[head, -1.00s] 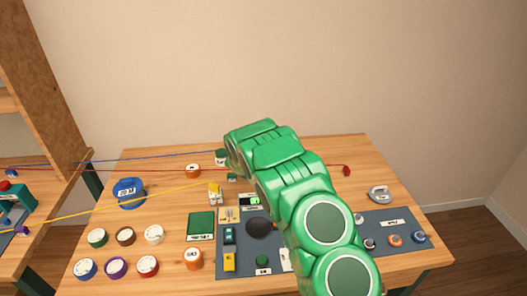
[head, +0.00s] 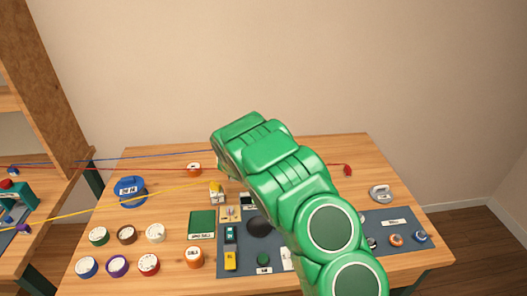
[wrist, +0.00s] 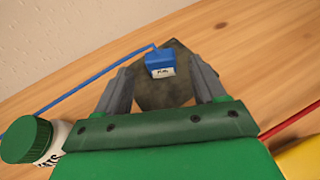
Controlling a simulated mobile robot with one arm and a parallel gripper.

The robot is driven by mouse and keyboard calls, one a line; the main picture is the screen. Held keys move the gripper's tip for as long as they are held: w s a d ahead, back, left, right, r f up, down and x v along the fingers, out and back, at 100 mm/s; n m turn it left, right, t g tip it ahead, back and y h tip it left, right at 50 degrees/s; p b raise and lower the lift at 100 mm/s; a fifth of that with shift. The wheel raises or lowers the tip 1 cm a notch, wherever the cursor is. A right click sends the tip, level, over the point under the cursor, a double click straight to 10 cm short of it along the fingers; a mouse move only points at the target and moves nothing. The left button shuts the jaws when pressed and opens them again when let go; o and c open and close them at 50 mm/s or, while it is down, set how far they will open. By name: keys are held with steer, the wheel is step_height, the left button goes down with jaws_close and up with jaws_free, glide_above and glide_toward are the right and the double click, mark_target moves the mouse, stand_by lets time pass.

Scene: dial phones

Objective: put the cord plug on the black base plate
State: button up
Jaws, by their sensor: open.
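A blue cord plug (wrist: 160,62) with a white label shows between my gripper's fingers in the wrist view, on or over a dark grey-brown block (wrist: 168,90). The blue cord (wrist: 92,81) runs from it to the left. My gripper (wrist: 160,72) is open, with a finger on each side of the plug; I cannot tell whether they touch it. In the head view my arm hides the gripper and plug. A black rounded plate (head: 259,227) lies on the grey mat, partly beside my arm; it looks like the base plate.
A green-capped jar (wrist: 27,140) stands left of my gripper. A red cord (head: 300,164) and a yellow cord (head: 150,191) cross the table. A yellow-and-white piece (head: 216,193), a green box (head: 202,223) and several round dials stand nearby. The back right tabletop is mostly clear.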

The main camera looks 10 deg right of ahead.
steer(key=shift+v, duration=3.55)
stand_by(4.5)
